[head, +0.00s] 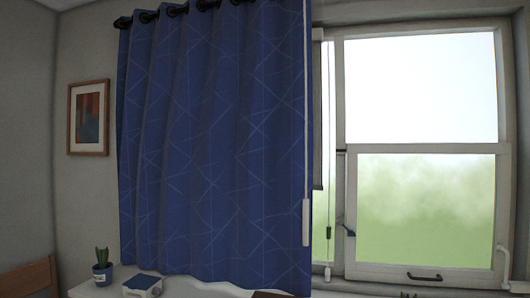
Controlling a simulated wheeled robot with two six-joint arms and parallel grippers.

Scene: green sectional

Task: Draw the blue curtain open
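The blue curtain (210,150) hangs from a dark rod (148,16) by dark rings in the head view. It has thin pale crossing lines and covers the left part of the window (425,150). Its right edge hangs a little left of the window's middle post. A thin white wand (306,215) with a thicker handle hangs along that right edge. The right part of the window is uncovered. Neither of my grippers shows in this view.
A small cactus in a blue pot (103,273) and a blue-topped white box (142,286) stand on the white sill (190,287) under the curtain. A framed picture (88,118) hangs at left. A cord (328,240) hangs right of the curtain.

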